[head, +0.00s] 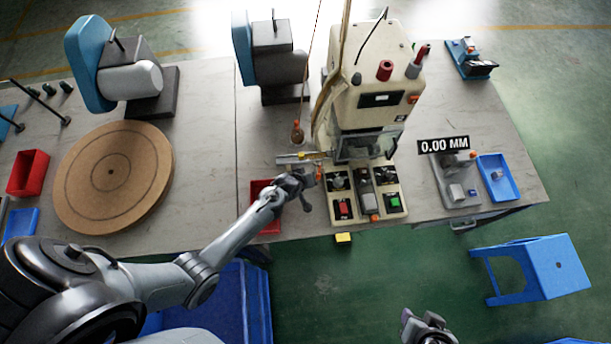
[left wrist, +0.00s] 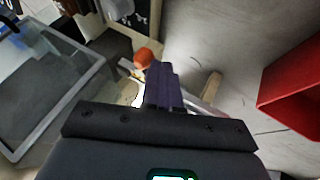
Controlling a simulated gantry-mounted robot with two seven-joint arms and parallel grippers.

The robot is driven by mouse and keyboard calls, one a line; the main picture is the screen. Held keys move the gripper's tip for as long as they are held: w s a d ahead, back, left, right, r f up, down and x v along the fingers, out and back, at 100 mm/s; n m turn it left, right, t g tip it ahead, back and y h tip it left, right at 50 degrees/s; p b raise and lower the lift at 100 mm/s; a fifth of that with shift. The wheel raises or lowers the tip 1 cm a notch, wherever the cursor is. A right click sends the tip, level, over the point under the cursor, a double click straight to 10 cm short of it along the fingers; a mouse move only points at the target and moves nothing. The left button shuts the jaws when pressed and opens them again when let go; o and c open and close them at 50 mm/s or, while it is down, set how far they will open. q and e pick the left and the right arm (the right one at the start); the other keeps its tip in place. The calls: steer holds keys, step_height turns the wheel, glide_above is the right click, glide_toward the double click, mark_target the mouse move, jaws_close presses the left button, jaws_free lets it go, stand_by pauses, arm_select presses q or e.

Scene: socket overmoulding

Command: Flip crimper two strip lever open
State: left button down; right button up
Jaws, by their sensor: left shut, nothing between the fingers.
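The beige crimper (head: 372,85) stands at the back middle of the table, with a clear guard (head: 365,147) low on its front. My left gripper (head: 311,178) is at the guard's lower left. In the left wrist view its dark fingers (left wrist: 163,85) are shut together with nothing between them. An orange ball knob (left wrist: 143,57), apparently the strip lever's end, shows just left of the fingertips; I cannot tell whether they touch. The lever's shaft is mostly hidden by the fingers. My right gripper (head: 424,327) is at the bottom edge, away from the table; its jaw state is unclear.
A red bin (head: 265,222) sits below my left forearm and shows at right in the wrist view (left wrist: 295,90). The control panel (head: 366,203) with red and green buttons is right of the gripper. A gauge (head: 456,180) and blue tray (head: 498,178) stand further right.

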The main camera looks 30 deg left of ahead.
arm_select(q)
steer(key=shift+w+a, duration=0.1)
steer(key=shift+w, duration=0.05)
steer(key=shift+w+a, duration=0.35)
steer(key=shift+a, duration=0.15)
arm_select(e)
steer(key=shift+f, duration=0.15)
arm_select(q)
steer(key=shift+s, duration=0.1)
arm_select(e)
steer(key=shift+d, duration=0.1)
arm_select(q)
steer(key=s+a+r+p, duration=0.2)
steer(key=s+r, duration=0.6)
steer(key=s, duration=0.1)
steer(key=shift+a, duration=0.35)
arm_select(e)
steer(key=shift+s+a+r, duration=0.2)
steer(key=shift+a+r, duration=0.1)
steer(key=shift+r, duration=0.35)
steer(key=shift+s+a+r, duration=0.15)
steer(key=shift+a+r, duration=0.15)
steer(key=shift+r, duration=0.3)
